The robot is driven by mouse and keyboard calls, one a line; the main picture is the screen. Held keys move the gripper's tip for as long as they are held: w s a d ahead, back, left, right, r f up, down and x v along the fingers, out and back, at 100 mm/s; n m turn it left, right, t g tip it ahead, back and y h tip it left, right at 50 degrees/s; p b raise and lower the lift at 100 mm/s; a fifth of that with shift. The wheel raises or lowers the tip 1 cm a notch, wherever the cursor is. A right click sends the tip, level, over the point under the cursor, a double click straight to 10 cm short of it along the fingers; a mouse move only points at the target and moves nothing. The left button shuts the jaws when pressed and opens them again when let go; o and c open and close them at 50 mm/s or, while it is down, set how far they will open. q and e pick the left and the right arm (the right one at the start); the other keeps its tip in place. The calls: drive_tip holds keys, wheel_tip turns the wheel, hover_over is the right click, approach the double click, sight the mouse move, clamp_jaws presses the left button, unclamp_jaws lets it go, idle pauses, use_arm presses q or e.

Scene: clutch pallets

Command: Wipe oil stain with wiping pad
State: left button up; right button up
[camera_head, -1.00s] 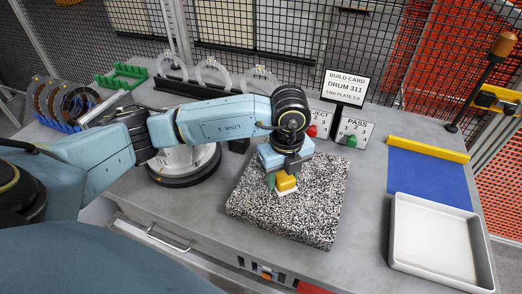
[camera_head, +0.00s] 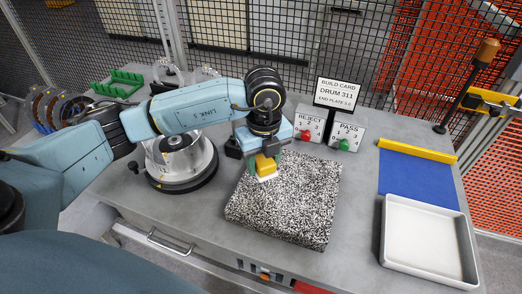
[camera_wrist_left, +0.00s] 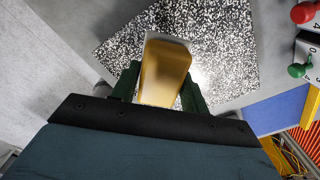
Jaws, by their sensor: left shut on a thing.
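The wiping pad (camera_head: 265,167) has a yellow grip block and a pale pad underneath. My left gripper (camera_head: 264,160) is shut on the yellow block, with the pad low over the back left part of the black-and-white speckled slab (camera_head: 290,210). I cannot tell whether the pad touches the slab. In the left wrist view the pad (camera_wrist_left: 165,72) sits between the green fingers of my left gripper (camera_wrist_left: 160,85), over the speckled slab (camera_wrist_left: 215,35). No oil stain can be made out clearly; the pad and gripper hide part of the slab. My right gripper is not in view.
A round metal drum (camera_head: 181,160) stands left of the slab, close to my left arm. REJECT (camera_head: 308,123) and PASS (camera_head: 347,136) counters and a sign (camera_head: 337,92) stand behind.

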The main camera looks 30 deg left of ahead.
use_arm(q)
drive_tip(key=shift+r+p, duration=0.6)
drive_tip(key=shift+r, duration=0.6)
drive_tip(key=shift+f, duration=0.1)
